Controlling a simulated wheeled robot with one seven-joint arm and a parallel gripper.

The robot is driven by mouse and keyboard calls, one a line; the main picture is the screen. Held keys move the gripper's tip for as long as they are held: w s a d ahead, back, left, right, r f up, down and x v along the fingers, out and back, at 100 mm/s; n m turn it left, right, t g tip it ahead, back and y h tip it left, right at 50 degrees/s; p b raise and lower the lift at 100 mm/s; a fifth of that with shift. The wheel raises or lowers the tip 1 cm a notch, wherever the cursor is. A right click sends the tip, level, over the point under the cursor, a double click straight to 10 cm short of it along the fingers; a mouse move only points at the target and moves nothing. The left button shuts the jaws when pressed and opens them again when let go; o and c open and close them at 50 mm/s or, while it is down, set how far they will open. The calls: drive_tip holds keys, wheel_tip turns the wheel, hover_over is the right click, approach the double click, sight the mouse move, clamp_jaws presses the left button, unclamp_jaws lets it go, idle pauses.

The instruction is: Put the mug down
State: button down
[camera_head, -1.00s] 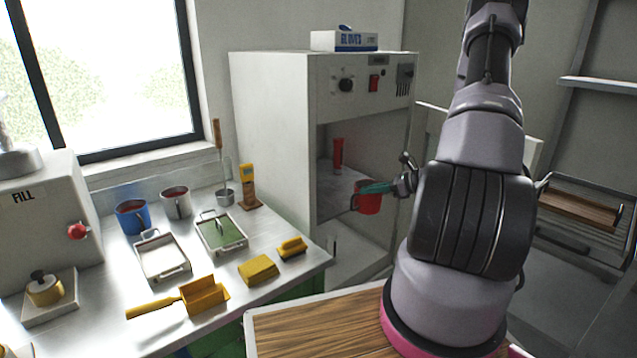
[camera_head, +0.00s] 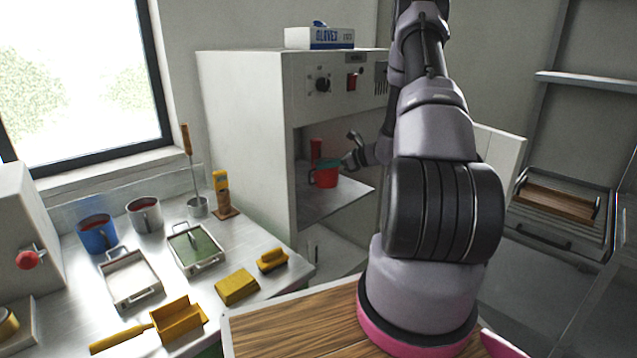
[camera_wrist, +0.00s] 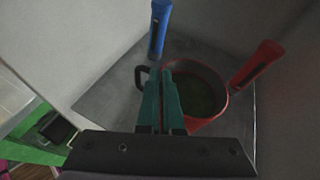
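The red mug (camera_head: 325,177) is upright inside the open white cabinet, over its grey metal shelf (camera_head: 345,192). In the head view its base looks on or just above the shelf; I cannot tell whether it touches. In the wrist view the mug (camera_wrist: 222,105) shows from above, dark green inside, with its dark handle (camera_wrist: 140,76) at left. The teal fingers of my gripper (camera_wrist: 160,75) are close together at the mug's left wall, near the handle, and appear shut on that wall. The wall between the fingers is hidden.
A red cylinder (camera_wrist: 258,62) stands right of the mug and a blue one (camera_wrist: 158,28) behind it. The cabinet's side wall (camera_head: 245,140) is at left. A bench with a blue mug (camera_head: 97,234), a grey mug (camera_head: 145,214) and trays is farther left. Some shelf is bare at left.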

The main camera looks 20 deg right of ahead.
sight(316, 181)
drive_tip(key=w, duration=0.1)
drive_tip(key=w+a, duration=0.1)
drive_tip(key=shift+w+f, duration=0.2)
drive_tip(key=shift+w, duration=0.15)
wheel_tip(316, 181, down, 2)
drive_tip(key=shift+f, duration=0.1)
wheel_tip(316, 181, down, 4)
drive_tip(key=shift+a+f, duration=0.1)
drive_tip(key=shift+w+f, duration=0.1)
drive_tip(key=c, duration=1.1)
unclamp_jaws()
drive_tip(key=shift+f, duration=0.1)
